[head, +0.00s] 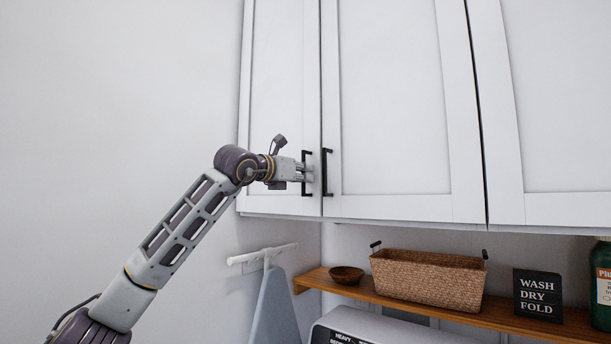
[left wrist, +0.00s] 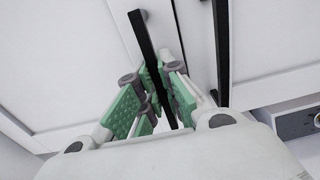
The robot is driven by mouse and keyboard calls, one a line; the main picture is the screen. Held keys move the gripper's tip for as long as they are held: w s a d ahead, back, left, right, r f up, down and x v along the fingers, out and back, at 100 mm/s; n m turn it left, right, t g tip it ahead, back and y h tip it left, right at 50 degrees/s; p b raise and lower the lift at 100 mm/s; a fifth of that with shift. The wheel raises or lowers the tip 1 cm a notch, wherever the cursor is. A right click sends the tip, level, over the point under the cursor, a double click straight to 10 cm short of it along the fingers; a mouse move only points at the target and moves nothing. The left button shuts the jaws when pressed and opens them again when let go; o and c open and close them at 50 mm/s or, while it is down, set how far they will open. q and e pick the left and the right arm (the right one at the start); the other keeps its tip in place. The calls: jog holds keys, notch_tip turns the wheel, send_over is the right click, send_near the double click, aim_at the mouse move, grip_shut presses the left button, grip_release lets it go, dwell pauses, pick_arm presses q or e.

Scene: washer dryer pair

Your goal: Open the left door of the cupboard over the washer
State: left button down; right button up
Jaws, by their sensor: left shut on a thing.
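The left cupboard door (head: 283,100) is white and stands shut beside the neighbouring door (head: 390,100), with a narrow dark gap between them. Its black bar handle (head: 308,155) is upright near its right edge. My left gripper (head: 303,172) is at this handle, shut on it. In the left wrist view, the green-padded fingers of the gripper (left wrist: 158,100) lie on both sides of the black handle (left wrist: 143,40). The neighbouring door's black handle (left wrist: 221,50) is just to the right, apart from the fingers. My right gripper is in neither view.
A wooden shelf (head: 520,327) below the cupboard holds a wicker basket (head: 430,280), a small brown bowl (head: 346,275), a black sign (head: 538,295) and a green bottle (head: 603,285). An ironing board (head: 275,310) hangs on the wall. The wall at left is clear.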

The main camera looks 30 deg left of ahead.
pick_arm(q)
jog(key=s+a+m+g+h, duration=0.2)
jog(key=s+a+h, duration=0.3)
jog(key=s+a, duration=0.4)
jog(key=s+a+m+g+h, duration=0.2)
jog(key=s+a+m+h, duration=0.3)
jog(key=s+a, duration=0.4)
jog(key=shift+s, duration=2.4)
jog(key=shift+a, duration=0.1)
jog(key=c, duration=1.6)
grip_release()
jog(key=shift+o, duration=0.2)
